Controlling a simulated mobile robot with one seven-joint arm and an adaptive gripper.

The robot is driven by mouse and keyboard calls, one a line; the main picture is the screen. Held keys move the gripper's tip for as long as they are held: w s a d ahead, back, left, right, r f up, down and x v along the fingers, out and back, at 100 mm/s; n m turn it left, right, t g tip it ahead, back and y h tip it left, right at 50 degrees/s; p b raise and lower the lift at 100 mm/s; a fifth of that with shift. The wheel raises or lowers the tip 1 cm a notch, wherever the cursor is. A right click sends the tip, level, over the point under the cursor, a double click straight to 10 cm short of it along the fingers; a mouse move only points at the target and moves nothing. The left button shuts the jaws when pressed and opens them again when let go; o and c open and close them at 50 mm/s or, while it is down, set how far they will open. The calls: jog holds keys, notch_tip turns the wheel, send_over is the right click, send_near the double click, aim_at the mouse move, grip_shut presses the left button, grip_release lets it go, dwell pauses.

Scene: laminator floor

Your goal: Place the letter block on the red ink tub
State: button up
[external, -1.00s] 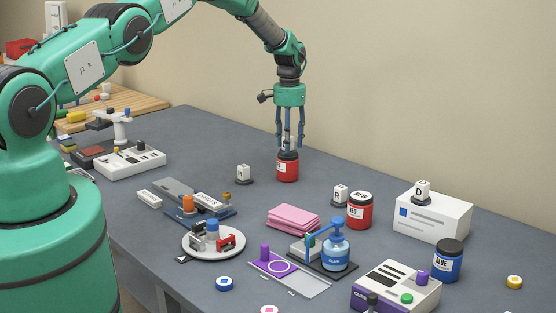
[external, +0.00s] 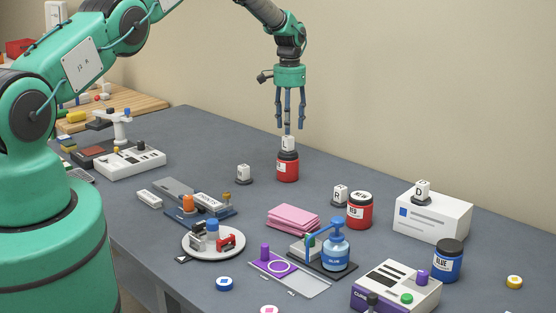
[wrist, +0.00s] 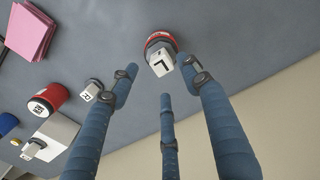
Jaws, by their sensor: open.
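A white letter block (external: 288,143) sits on the black lid of a red ink tub (external: 288,170) towards the back of the table. In the wrist view the block (wrist: 163,65) shows a dark "L" and rests on the tub (wrist: 158,42). My gripper (external: 289,124) is open and empty just above the block, fingers pointing down and clear of it. Its spread blue fingers also show in the wrist view (wrist: 165,85). A second red tub (external: 360,211) stands further right, with a block marked R (external: 340,195) beside it.
A small block (external: 243,173) stands left of the tub. A block marked D (external: 422,190) is on a white box (external: 433,217). Pink sheets (external: 293,217), a blue pump bottle (external: 336,250) and a blue tub (external: 448,260) stand nearer the front. The back right of the table is clear.

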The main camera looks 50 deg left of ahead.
aim_at(289, 137)
notch_tip(289, 137, up, 6)
jog(key=shift+b, duration=0.35)
jog(key=shift+r, duration=0.1)
dwell(0.5)
